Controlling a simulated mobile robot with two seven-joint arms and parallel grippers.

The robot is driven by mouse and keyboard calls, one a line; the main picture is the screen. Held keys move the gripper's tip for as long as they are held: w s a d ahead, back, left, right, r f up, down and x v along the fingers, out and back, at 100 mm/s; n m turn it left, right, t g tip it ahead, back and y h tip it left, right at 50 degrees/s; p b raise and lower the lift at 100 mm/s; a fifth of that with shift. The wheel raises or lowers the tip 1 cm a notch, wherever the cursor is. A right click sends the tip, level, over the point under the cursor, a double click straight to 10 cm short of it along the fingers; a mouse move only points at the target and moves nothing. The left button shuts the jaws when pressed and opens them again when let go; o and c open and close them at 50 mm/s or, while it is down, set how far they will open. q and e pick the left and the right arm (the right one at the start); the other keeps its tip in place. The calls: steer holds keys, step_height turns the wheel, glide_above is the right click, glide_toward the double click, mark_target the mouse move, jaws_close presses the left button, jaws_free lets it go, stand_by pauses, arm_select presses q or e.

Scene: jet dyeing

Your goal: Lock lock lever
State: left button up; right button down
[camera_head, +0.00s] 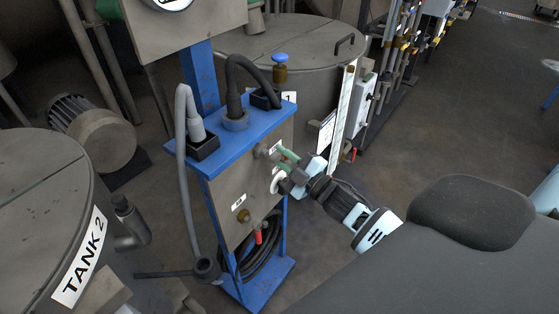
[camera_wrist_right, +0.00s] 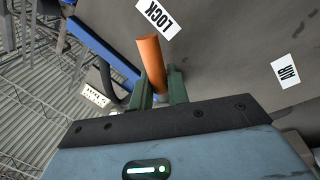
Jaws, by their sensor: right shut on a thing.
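The lock lever (camera_wrist_right: 151,57) is an orange-brown rod standing out from the grey panel under a white LOCK label (camera_wrist_right: 160,18) in the right wrist view. My right gripper (camera_wrist_right: 158,88) has its green fingers on either side of the rod and is shut on it. In the head view, my right gripper (camera_head: 285,160) reaches the right side of the panel (camera_head: 232,190) on the blue stand. The lever itself is mostly hidden there by the fingers. My left gripper is not in view.
An AIR label (camera_wrist_right: 285,70) is on the same panel. The blue stand (camera_head: 258,128) carries cable plugs on top, with a red-handled valve (camera_head: 258,237) below. The TANK 2 vessel (camera_head: 40,210) stands at left, another tank (camera_head: 300,50) behind. Floor at right is open.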

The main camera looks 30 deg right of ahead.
steer(key=n, duration=0.1)
steer(key=n+y, duration=0.1)
steer(key=n, duration=0.1)
steer(key=r+n, duration=0.1)
steer(key=n, duration=0.1)
steer(key=shift+w+d+b, duration=0.1)
steer(key=shift+d+b, duration=0.2)
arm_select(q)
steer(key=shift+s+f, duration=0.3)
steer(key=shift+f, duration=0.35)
arm_select(e)
steer(key=shift+r+n+y, duration=0.25)
steer(key=shift+n+y, duration=0.05)
steer(key=shift+n, duration=0.45)
steer(key=shift+r+n+y, duration=0.2)
steer(key=shift+n+y, duration=0.1)
steer(key=shift+n, duration=0.45)
steer(key=c, duration=1.4)
jaws_free()
arm_select(q)
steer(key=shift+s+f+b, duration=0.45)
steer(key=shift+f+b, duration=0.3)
steer(key=shift+b, duration=0.05)
arm_select(e)
steer(key=v, duration=0.7)
steer(key=shift+s+d, duration=0.2)
steer(key=shift+s, duration=0.2)
